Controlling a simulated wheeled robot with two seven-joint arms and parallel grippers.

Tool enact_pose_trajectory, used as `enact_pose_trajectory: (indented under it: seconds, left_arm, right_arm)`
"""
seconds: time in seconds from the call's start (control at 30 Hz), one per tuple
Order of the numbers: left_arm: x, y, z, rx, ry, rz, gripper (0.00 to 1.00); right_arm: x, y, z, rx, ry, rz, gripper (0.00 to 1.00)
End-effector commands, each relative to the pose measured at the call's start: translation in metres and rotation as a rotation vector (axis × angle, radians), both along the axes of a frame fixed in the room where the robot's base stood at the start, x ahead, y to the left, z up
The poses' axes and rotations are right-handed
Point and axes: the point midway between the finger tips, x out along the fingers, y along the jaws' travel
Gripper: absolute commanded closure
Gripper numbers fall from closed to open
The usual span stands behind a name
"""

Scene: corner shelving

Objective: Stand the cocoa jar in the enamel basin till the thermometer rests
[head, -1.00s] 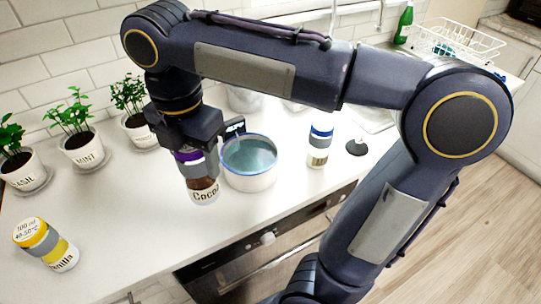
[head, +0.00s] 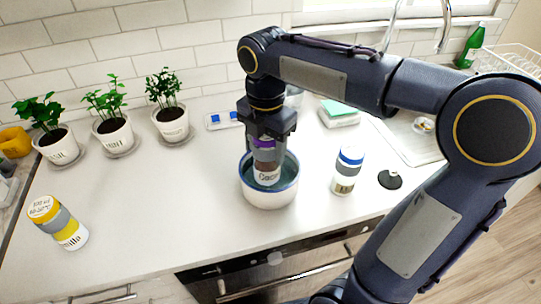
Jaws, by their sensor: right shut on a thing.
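The cocoa jar (head: 267,174), with a purple lid and a grey band, is upright inside the enamel basin (head: 268,196). The basin is white with a blue rim and holds bluish water. The jar's lower part is within the rim; I cannot tell if it touches the bottom. My right gripper (head: 265,143) is shut on the jar's upper part, reaching down from above. I cannot make out the thermometer; the area behind the basin is partly hidden by my gripper. My left gripper is not in view.
A blue-lidded jar (head: 347,171) and a black round stand (head: 390,180) are right of the basin. Potted herbs (head: 114,132) line the wall. A sponge-like stack (head: 339,113) lies near the sink.

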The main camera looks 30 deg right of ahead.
Motion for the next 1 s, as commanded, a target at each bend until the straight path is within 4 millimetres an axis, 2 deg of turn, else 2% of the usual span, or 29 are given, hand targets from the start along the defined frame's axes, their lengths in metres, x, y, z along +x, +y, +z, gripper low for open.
enact_pose_trajectory:
  seconds: [0.17,0.3,0.4,0.5,0.9,0.93,1.0]
  left_arm:
    - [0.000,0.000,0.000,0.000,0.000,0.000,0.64]
    - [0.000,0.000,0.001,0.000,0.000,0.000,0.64]
    - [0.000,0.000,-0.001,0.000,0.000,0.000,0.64]
    - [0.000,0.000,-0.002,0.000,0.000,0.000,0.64]
    - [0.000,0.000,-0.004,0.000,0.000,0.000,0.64]
    - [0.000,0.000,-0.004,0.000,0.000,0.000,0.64]
    - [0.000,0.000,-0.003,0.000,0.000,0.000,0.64]
  right_arm:
    - [0.006,-0.007,-0.010,0.000,-0.001,-0.001,0.77]
    - [0.016,-0.018,-0.029,-0.001,0.002,-0.003,0.77]
    - [0.015,-0.017,-0.046,0.000,0.001,0.001,0.77]
    - [0.015,-0.017,-0.055,-0.001,0.000,0.000,0.77]
    - [0.015,-0.017,-0.061,0.000,-0.002,0.000,0.77]
    - [0.015,-0.017,-0.061,0.000,-0.001,0.000,0.45]
    - [0.015,-0.017,-0.060,0.000,-0.001,0.000,0.36]
